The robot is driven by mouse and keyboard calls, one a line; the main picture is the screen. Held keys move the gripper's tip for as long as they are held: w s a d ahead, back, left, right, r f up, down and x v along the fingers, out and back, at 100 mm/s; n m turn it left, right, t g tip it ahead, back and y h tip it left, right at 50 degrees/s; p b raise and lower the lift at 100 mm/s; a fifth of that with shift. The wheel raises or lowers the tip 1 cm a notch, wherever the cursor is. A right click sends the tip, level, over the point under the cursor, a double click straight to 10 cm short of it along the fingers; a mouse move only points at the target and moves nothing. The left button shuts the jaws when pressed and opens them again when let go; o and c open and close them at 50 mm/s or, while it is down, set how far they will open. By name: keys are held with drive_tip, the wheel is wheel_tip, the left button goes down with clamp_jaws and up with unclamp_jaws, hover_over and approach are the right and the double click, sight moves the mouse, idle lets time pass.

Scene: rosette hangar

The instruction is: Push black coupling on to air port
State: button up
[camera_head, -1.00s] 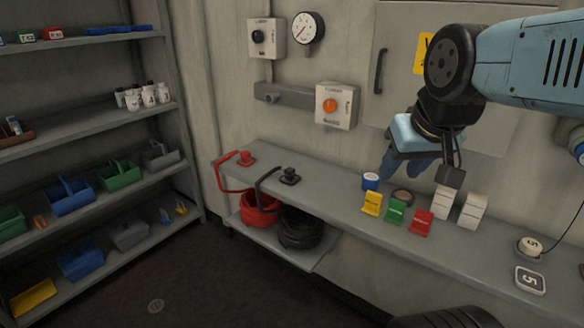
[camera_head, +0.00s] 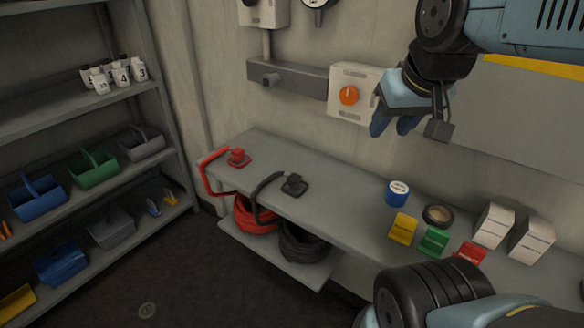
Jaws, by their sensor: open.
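The black coupling (camera_head: 294,184) sits on the grey bench, with its black hose (camera_head: 262,194) bending over the front edge to a black coil (camera_head: 302,244) on the shelf below. A grey wall manifold (camera_head: 287,78) has a round port (camera_head: 269,79) on its front, which seems to be the air port. My gripper (camera_head: 393,125) is open and empty, in front of the wall, above the bench and to the right of the coupling, well apart from it. Its fingers point down and are partly hidden.
A red coupling (camera_head: 238,157) with a red hose sits left of the black one. Blue tape (camera_head: 397,193), coloured holders and white boxes (camera_head: 494,226) stand on the right. Shelving (camera_head: 97,145) fills the left.

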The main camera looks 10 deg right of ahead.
drive_tip(key=o, duration=0.3)
drive_tip(key=shift+w+a, duration=0.3)
drive_tip(key=shift+w, duration=0.1)
drive_tip(key=shift+o, duration=1.4)
drive_tip(key=w+a+f+g, duration=0.3)
drive_tip(key=w+a+f, duration=0.1)
drive_tip(key=w, duration=0.7)
drive_tip(key=shift+w+a, duration=0.25)
drive_tip(key=shift+a, duration=0.5)
drive_tip(key=g, duration=0.2)
hover_over(295, 177)
wheel_tip(295, 177, down, 9)
drive_tip(key=shift+a+f+g, duration=0.3)
drive_tip(key=shift+a+f, duration=0.1)
drive_tip(key=shift+f, duration=0.15)
wheel_tip(295, 177, down, 9)
drive_tip(key=shift+r, duration=0.2)
drive_tip(key=shift+d+f, duration=0.2)
drive_tip(key=shift+f, duration=1.1)
drive_tip(key=shift+d+f, duration=0.15)
drive_tip(key=shift+f, duration=1.15)
